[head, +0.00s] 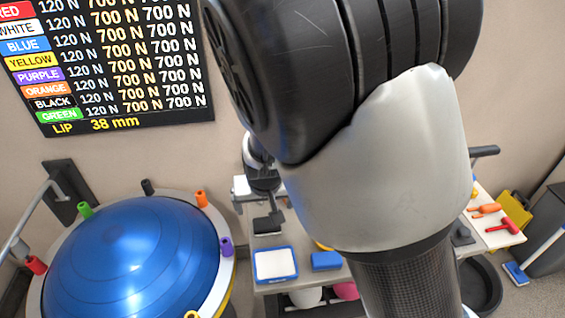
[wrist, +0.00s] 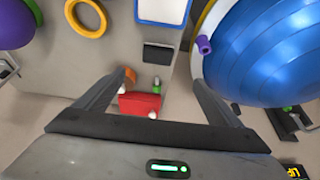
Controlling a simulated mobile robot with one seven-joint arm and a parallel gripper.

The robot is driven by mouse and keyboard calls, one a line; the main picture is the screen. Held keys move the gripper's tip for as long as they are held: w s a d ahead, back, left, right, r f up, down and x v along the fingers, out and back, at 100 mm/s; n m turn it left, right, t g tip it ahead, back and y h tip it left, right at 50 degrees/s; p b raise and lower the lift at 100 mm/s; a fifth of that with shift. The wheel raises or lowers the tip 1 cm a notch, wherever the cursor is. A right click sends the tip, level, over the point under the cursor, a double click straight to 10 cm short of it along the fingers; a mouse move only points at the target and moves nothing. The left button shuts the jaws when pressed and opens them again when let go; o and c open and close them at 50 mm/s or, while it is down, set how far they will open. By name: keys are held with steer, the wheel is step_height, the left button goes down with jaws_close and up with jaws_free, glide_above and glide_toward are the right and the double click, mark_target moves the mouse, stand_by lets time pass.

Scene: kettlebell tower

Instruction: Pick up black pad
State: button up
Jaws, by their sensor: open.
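The black pad (wrist: 158,54) lies flat on the grey table in the wrist view, between a blue-rimmed white tray and my gripper. In the head view a black pad (head: 268,224) shows on the table behind the tray. My gripper (wrist: 155,82) is open and empty, its two fingers spread wide. The pad appears ahead of the fingertips, between their lines and apart from both. In the head view my arm hides much of the table.
The white tray (head: 275,265) and a blue block (head: 326,261) sit at the table's front. A large blue ball (head: 132,258) with coloured pegs around it stands at left. In the wrist view, a red object (wrist: 140,104) is between the fingers and a yellow ring (wrist: 85,18) lies upper left.

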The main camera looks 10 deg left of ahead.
steer(key=b, duration=0.4)
glide_toward(267, 223)
steer(key=f, duration=0.2)
steer(key=a, duration=0.1)
steer(key=shift+w+f, duration=0.4)
steer(key=shift+w+d+b+x, duration=0.15)
steer(key=shift+b+x, duration=0.1)
steer(key=shift+x, duration=1.1)
steer(key=shift+w+d+b+x, duration=0.1)
steer(key=shift+b+x, duration=0.1)
steer(key=shift+x, duration=1.15)
steer(key=shift+r, duration=0.1)
steer(key=shift+c, duration=0.2)
steer(key=c, duration=1.1)
